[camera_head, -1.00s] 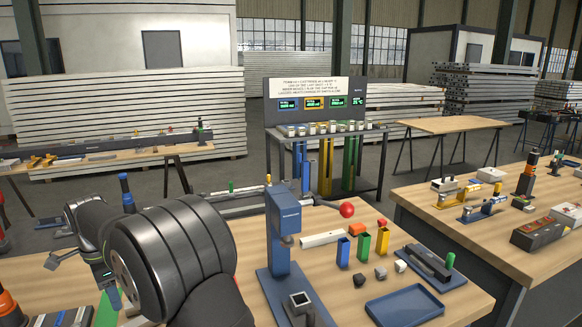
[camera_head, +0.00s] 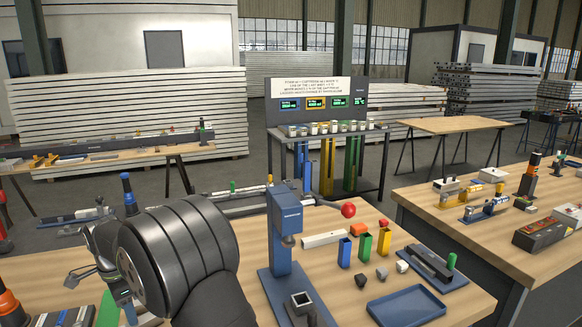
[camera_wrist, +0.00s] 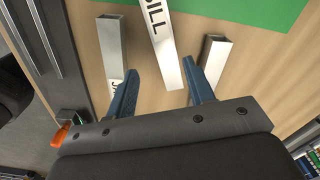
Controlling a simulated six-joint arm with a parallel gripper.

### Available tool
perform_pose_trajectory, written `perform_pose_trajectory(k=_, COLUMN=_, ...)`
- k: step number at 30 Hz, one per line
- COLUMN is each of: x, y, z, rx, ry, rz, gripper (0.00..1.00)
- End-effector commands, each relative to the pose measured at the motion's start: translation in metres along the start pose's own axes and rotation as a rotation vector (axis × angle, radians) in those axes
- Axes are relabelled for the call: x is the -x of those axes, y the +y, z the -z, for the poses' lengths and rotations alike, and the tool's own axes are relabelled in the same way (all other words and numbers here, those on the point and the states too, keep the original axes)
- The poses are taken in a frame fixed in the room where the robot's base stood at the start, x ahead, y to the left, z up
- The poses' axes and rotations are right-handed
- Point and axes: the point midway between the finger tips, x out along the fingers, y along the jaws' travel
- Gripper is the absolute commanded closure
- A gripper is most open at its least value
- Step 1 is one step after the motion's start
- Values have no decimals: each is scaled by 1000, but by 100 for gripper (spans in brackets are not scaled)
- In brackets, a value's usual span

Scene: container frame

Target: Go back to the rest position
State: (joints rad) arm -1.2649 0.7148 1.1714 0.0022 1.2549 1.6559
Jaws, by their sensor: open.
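My gripper (camera_wrist: 160,66) is open in the wrist view, its two blue fingers spread with nothing held between them.
A blue press (camera_head: 284,235) with a red-knobbed lever stands on the wooden bench. Blue, green and yellow bins (camera_head: 364,246), a blue tray (camera_head: 405,307) and small blocks are to its right. A green mat (camera_wrist: 235,15) lies beyond the bars. A gap separates the right-hand bench (camera_head: 465,235).

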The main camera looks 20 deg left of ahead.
Motion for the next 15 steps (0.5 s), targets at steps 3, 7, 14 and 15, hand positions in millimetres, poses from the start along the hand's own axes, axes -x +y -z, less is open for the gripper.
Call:
perform_pose_trajectory(k=3, x=14, y=10, z=20, rx=-3, ry=0, rz=2, gripper=52)
perform_pose_trajectory(k=7, x=28, y=20, z=40, rx=-3, ry=0, rz=2, gripper=52)
perform_pose_trajectory(k=14, x=51, y=37, z=76, rx=-4, ry=0, rz=2, gripper=52)
perform_pose_trajectory(k=15, x=55, y=40, z=82, rx=-3, ry=0, rz=3, gripper=52)
